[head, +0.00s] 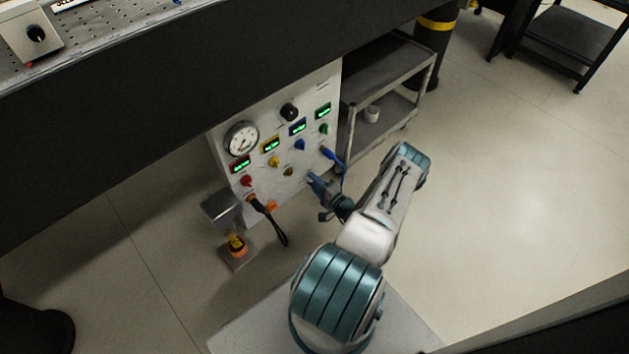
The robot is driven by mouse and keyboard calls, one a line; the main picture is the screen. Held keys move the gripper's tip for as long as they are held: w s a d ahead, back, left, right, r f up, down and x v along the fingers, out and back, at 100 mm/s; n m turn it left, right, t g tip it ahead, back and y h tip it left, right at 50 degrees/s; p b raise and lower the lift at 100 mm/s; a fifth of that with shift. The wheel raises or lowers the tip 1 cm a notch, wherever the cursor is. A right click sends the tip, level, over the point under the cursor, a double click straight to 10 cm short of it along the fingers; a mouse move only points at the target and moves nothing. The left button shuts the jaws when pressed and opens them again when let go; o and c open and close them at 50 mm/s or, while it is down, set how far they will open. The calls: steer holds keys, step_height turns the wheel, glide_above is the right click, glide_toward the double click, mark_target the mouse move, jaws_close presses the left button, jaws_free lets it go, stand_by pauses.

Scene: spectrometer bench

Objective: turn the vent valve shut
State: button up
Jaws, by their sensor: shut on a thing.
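A white upright panel (232,183) with a dial, small green displays and coloured knobs stands under the bench. My gripper (314,179) is at the panel's lower right, shut on a small valve part there. The jaws hide most of that part, and I cannot read its label or tell how far it is turned. A blue lever handle (333,158) is just above and right of my gripper. A black lever handle (271,222) with an orange part beside it hangs at the panel's lower left.
A grey cart (386,76) stands right behind the panel, with a white cup-like thing (371,113) on its lower shelf. The dark bench front (150,95) overhangs the panel. A small stand (237,250) is left on the floor. The floor to the right is clear.

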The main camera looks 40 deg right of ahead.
steer(key=shift+s+d, duration=0.1)
stand_by(0.3)
steer(key=o, duration=1)
steer(key=shift+n, duration=0.3)
